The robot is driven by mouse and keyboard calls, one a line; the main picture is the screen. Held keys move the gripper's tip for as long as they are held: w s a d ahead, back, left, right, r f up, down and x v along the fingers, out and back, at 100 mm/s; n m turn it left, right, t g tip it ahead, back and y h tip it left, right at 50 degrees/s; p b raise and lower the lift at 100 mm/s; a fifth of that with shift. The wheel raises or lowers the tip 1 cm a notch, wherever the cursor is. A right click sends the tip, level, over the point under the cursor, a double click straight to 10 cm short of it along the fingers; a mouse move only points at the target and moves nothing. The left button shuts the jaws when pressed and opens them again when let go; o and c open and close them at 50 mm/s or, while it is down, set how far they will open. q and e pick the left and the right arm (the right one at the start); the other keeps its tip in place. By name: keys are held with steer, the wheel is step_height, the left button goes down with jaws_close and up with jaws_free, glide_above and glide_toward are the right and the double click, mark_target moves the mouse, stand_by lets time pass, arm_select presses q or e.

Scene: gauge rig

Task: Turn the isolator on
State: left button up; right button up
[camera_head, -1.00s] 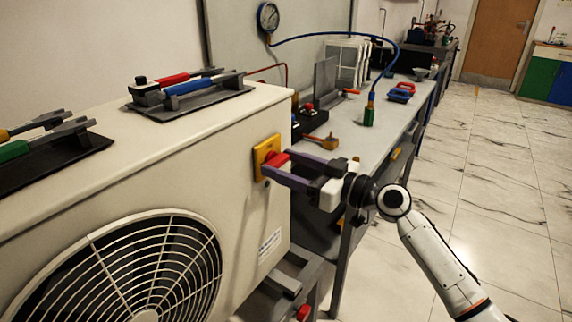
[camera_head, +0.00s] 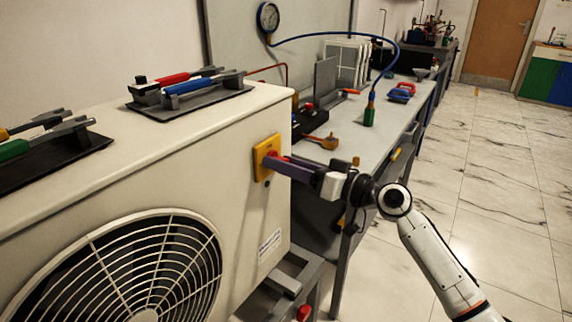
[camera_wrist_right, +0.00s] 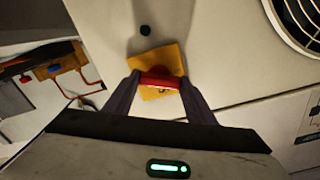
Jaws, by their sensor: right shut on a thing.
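The isolator is a yellow plate (camera_head: 262,157) with a red knob on the side of the cream outdoor unit (camera_head: 150,160). In the right wrist view the yellow plate (camera_wrist_right: 155,58) appears tilted, and the red knob (camera_wrist_right: 160,78) lies between the fingertips. My right gripper (camera_head: 275,163) is shut on the red knob, its purple fingers on either side of it. In the head view the fingers hide most of the knob. My left gripper is in neither view.
Tool racks (camera_head: 190,95) lie on top of the unit. A grey workbench (camera_head: 345,125) behind holds a green bottle (camera_head: 369,113) joined by a blue hose to a gauge (camera_head: 268,17). Marble floor (camera_head: 490,190) on the right is clear.

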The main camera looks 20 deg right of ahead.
arm_select(q)
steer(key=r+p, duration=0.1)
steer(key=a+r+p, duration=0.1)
steer(key=p, duration=0.1)
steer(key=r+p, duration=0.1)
steer(key=p, duration=0.1)
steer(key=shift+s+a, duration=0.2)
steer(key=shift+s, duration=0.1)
arm_select(e)
steer(key=m, duration=1.2)
steer(key=shift+d+m, duration=0.1)
steer(key=shift+m, duration=0.3)
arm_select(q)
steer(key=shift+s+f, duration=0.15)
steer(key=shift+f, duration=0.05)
arm_select(e)
steer(key=o, duration=0.9)
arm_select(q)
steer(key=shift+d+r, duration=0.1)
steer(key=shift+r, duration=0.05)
arm_select(e)
steer(key=shift+o, duration=0.7)
